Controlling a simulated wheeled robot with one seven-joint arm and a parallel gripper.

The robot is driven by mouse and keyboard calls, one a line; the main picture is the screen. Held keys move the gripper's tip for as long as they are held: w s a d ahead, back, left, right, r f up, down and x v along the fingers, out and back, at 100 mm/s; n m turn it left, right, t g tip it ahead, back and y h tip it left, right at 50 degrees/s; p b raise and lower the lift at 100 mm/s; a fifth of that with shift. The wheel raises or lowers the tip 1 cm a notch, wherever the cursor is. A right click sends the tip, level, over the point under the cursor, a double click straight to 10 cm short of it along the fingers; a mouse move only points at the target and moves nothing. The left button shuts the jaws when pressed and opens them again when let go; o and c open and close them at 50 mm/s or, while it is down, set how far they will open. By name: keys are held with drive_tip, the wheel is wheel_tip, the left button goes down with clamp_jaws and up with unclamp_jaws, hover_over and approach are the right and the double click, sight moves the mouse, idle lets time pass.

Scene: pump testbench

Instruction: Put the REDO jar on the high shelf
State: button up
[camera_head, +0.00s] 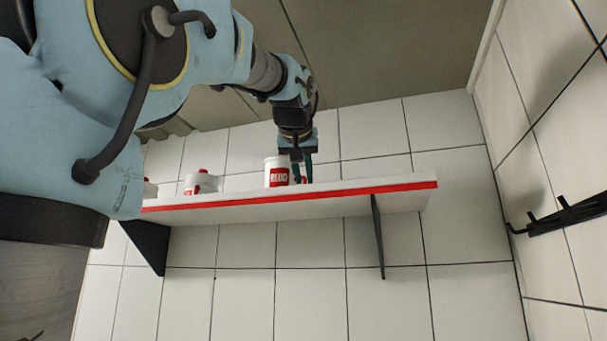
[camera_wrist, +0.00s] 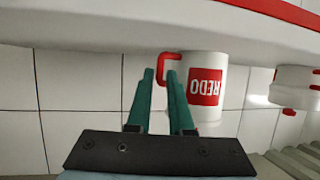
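The REDO jar (camera_head: 277,174) is white with a red label and stands upright on the high shelf (camera_head: 350,189), its base partly hidden by the shelf's front edge. In the wrist view, which is upside down, the jar (camera_wrist: 207,105) shows its label and a red handle at its left. My gripper (camera_head: 302,168) is just right of the jar, pointing down. In the wrist view its two teal fingers (camera_wrist: 161,73) are parted, with a gap between the tips. The right fingertip overlaps the handle; I cannot tell whether they touch.
More white containers with red parts (camera_head: 201,182) stand further left on the shelf; one also shows in the wrist view (camera_wrist: 294,92). The shelf's right end is clear. Black brackets support it. A black hook rail (camera_head: 560,215) is on the right wall.

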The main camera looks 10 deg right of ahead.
drive_tip(key=o, duration=0.3)
drive_tip(key=b+v, duration=0.3)
drive_tip(key=v, duration=0.9)
drive_tip(key=shift+r+b, duration=0.1)
drive_tip(key=shift+b, duration=0.2)
